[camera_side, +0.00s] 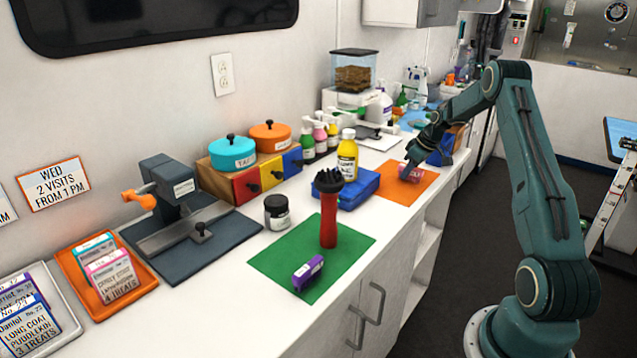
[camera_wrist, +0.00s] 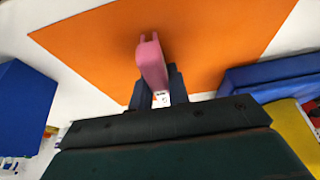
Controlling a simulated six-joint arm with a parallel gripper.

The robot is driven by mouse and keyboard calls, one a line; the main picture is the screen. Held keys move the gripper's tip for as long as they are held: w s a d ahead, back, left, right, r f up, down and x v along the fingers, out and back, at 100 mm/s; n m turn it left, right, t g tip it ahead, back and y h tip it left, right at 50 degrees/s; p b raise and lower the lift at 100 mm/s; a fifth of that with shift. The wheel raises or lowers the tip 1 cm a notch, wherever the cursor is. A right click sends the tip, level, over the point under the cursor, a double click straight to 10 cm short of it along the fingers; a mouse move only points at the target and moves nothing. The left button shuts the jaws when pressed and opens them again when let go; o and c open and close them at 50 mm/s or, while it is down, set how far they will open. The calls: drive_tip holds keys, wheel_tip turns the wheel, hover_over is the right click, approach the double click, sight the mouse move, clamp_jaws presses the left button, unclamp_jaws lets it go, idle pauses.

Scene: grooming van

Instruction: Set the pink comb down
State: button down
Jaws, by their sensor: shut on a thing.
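The pink comb (camera_side: 411,173) is a small pink block-like piece with a white label. In the wrist view the comb (camera_wrist: 151,62) sits between the two dark fingers, its pink end reaching out past them over the orange mat (camera_wrist: 215,35). My gripper (camera_side: 416,157) is shut on it; in the wrist view the fingertips of my gripper (camera_wrist: 158,85) are on either side of it. In the side view the comb is over the orange mat (camera_side: 398,194), low and close to its surface. I cannot tell whether it touches the mat.
A blue bin (camera_side: 441,152) is behind my gripper. A green mat (camera_side: 275,262) nearer holds a red-handled brush (camera_side: 328,215) and a purple piece (camera_side: 308,272). Most of the orange mat is bare.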

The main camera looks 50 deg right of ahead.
drive_tip(key=shift+f, duration=0.15)
drive_tip(key=c, duration=1.3)
unclamp_jaws()
drive_tip(key=shift+c, duration=0.2)
drive_tip(key=v, duration=1.2)
